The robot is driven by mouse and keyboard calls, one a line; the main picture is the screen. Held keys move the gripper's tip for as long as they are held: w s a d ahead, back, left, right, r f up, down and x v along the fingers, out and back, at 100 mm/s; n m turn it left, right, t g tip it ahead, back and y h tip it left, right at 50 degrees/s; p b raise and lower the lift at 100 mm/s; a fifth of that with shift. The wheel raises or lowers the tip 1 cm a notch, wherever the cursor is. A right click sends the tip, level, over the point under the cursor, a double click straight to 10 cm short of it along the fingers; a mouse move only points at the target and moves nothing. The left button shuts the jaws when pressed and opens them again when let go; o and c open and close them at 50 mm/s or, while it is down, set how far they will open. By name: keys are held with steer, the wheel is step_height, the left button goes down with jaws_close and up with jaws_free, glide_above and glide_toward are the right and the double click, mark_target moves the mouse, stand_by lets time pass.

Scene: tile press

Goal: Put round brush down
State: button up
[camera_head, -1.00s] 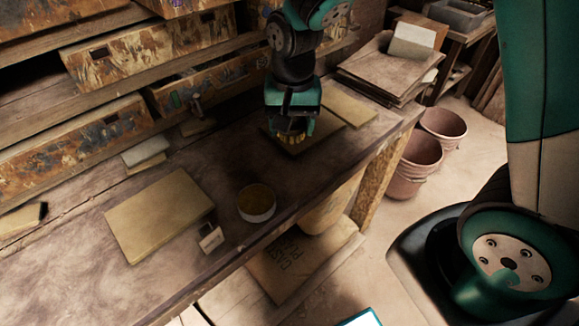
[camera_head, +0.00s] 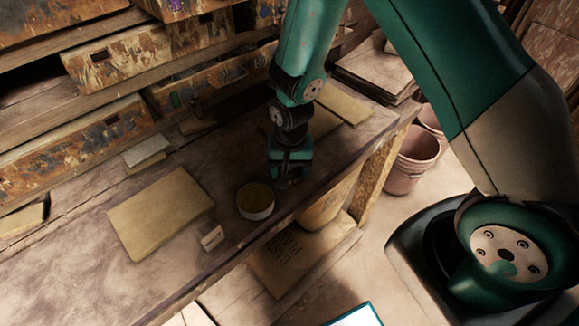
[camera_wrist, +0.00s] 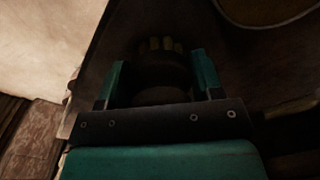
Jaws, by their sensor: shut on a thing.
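My gripper (camera_head: 290,182) is shut on the round brush and sits low over the bench, just right of a round tub. In the wrist view the brush (camera_wrist: 160,68) is a dark round body between the green fingers of my gripper (camera_wrist: 160,82), with pale yellowish tufts at its far end. In the head view my gripper and arm largely hide the brush. I cannot tell whether the brush touches the bench (camera_head: 85,262).
The white-rimmed tub (camera_head: 256,202) with brown contents stands close left of my gripper; its edge also shows in the wrist view (camera_wrist: 265,25). The bench's front edge is close.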

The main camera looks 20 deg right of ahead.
steer(key=shift+f, duration=0.2)
steer(key=o, duration=0.8)
steer(key=shift+o, duration=0.2)
steer(key=shift+r, duration=0.15)
step_height(320, 180, up, 12)
steer(key=shift+d+f+b, duration=0.1)
steer(key=shift+f+b, duration=0.05)
steer(key=shift+b, duration=0.9)
steer(key=s+a+r+n+y, duration=0.2)
steer(key=s+r+n, duration=0.4)
steer(key=s, duration=0.3)
steer(key=s+a+r+n+y, duration=0.2)
steer(key=s+r+n, duration=0.3)
steer(key=s+r, duration=0.4)
steer(key=shift+s+a+n, duration=0.25)
steer(key=shift+a+n, duration=0.15)
